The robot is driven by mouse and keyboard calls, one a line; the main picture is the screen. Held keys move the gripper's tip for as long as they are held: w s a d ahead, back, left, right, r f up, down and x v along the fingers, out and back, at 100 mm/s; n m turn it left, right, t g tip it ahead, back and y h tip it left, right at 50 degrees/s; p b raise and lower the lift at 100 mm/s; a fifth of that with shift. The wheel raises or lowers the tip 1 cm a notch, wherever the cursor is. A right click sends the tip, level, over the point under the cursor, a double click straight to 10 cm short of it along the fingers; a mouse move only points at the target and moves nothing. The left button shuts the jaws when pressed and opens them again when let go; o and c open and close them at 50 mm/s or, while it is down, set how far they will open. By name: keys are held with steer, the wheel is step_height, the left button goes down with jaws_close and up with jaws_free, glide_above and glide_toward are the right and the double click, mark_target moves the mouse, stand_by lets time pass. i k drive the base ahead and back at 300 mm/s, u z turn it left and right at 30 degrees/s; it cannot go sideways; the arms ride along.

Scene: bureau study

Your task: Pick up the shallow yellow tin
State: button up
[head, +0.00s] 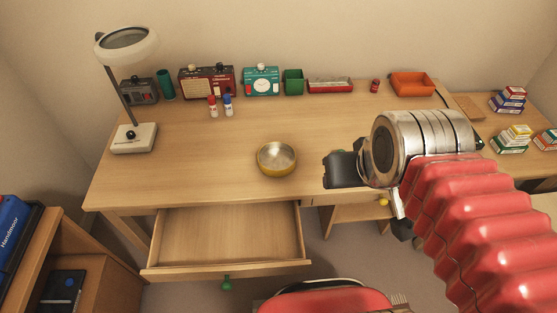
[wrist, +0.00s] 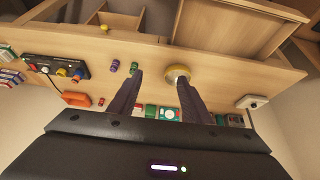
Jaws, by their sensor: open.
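The shallow yellow tin (head: 277,160) is a round, low, open bowl with a silvery inside. It stands on the desk near the front edge, above the pulled-out drawer. In the wrist view the tin (wrist: 178,72) shows just past the tip of the right-hand finger, which overlaps its edge in the picture. My gripper (head: 338,169) is to the right of the tin in the head view, with a gap between them. In the wrist view my gripper (wrist: 160,79) has its two dark fingers spread apart, with nothing between them.
An open empty drawer (head: 230,238) juts out below the tin. A lamp (head: 134,138) stands at left. Small jars (wrist: 124,67) stand near the left finger. Desk around the tin is clear.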

mark_target(276, 159)
steer(key=k, duration=1.3)
steer(key=u, duration=0.1)
steer(key=i, duration=0.75)
steer(key=u, duration=0.65)
steer(key=i, duration=0.8)
steer(key=u, duration=0.4)
